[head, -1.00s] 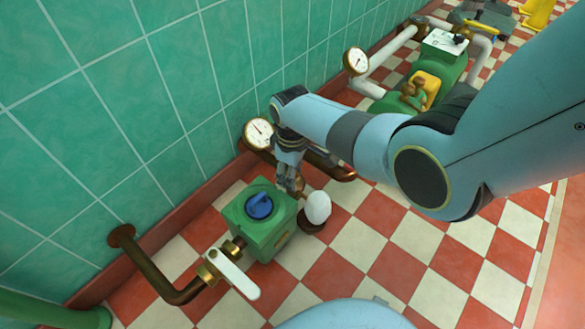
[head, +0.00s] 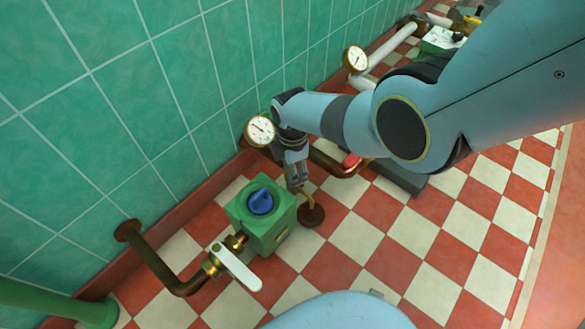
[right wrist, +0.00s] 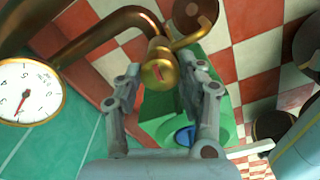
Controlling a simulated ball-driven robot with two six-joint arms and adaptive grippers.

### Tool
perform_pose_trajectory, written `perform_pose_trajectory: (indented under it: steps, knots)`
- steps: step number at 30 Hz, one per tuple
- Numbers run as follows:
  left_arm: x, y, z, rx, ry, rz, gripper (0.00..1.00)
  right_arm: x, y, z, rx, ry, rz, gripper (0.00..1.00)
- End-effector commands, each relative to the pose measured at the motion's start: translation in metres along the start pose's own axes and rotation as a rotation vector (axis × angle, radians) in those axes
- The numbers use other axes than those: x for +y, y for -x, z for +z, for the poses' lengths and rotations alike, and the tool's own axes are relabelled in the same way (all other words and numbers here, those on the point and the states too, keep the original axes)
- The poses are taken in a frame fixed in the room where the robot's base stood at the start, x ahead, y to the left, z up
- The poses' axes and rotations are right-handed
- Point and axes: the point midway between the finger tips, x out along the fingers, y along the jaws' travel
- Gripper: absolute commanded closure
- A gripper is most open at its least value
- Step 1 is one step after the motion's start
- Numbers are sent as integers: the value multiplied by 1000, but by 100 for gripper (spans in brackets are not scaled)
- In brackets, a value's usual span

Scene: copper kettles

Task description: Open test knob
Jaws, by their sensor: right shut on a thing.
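My right gripper (head: 297,182) reaches down beside the green box (head: 262,218) in the head view. The knob sits at the end of a brown pipe (right wrist: 110,30). A bent brass spout (right wrist: 193,36) leads away from the knob and also shows in the head view (head: 306,198). In the head view the fingers mostly hide the knob. My left gripper is not in view.
The box has a blue dial (head: 260,201) on top and a white lever valve (head: 236,266) at its front. A dark round disc (head: 311,215) lies below the spout. A pressure gauge (head: 259,130) stands by the tiled wall. The checkered floor at right is open.

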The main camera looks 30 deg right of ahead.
Motion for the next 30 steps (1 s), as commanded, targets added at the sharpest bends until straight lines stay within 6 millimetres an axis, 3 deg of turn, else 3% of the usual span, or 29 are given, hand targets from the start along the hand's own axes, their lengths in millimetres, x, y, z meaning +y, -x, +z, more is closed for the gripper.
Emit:
perform_pose_trajectory:
  steps: [12, 28, 29, 30]
  knots:
    - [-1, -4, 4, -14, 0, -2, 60, 0, 0, 0, 1, 171, 1, 93]
    - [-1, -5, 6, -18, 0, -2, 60, 0, 0, -1, 1, 191, 1, 93]
    - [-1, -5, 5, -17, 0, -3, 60, 0, 0, -1, 1, 191, 1, 57]
    - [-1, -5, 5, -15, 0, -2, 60, 0, 0, -1, 1, 191, 1, 52]
